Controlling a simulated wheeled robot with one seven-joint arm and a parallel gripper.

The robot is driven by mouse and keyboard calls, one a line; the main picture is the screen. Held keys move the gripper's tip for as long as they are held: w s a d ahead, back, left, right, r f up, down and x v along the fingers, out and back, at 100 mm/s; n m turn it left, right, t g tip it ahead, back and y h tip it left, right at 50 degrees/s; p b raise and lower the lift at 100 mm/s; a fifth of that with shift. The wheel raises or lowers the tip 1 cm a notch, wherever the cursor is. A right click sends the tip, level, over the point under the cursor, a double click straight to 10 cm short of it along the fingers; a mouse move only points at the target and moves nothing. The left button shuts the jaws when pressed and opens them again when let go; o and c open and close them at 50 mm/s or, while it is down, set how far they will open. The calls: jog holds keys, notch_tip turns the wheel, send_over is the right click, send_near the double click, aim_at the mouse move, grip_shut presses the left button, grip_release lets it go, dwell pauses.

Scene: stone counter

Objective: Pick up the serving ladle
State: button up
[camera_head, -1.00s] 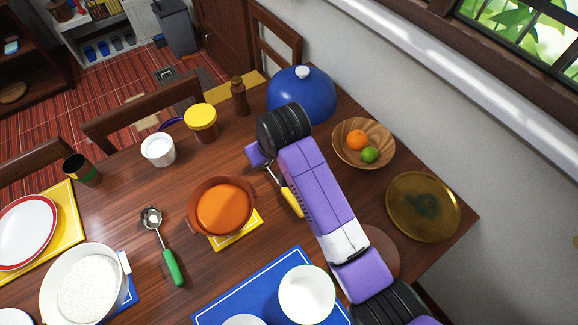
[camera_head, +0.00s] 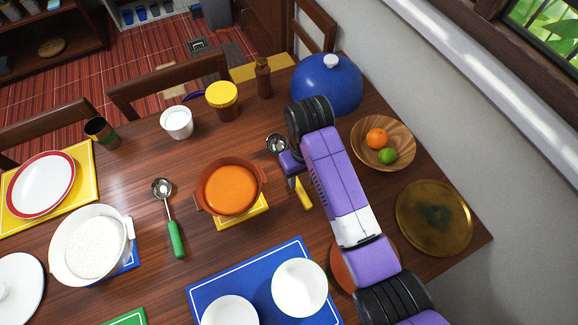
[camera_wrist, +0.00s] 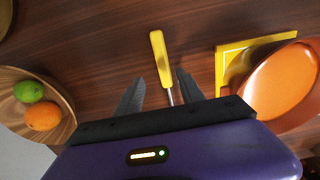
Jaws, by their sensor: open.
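A ladle with a yellow handle (camera_head: 304,195) and a round metal bowl (camera_head: 277,143) lies on the wooden table, right of the orange-filled pot. My gripper (camera_wrist: 160,76) is open above it. In the wrist view, the yellow handle (camera_wrist: 158,50) points away and its thin metal shaft runs between my two dark fingers, with space on both sides. My wrist hides the ladle's middle in the head view. A second ladle with a green handle (camera_head: 175,240) lies left of the pot. I cannot tell by name which one is the serving ladle.
The brown pot (camera_head: 210,208) stands close to the left of my gripper on a yellow mat (camera_head: 244,216). A wooden bowl (camera_head: 400,135) with fruit is to the right. A blue dome (camera_head: 325,85) stands behind. Bare table lies between the pot and green-handled ladle.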

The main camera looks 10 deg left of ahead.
aim_at(298, 185)
jog(key=shift+a+f, duration=0.25)
jog(key=shift+f, duration=1.05)
jog(key=shift+a+f, duration=0.2)
jog(key=shift+f, duration=1.1)
grip_shut()
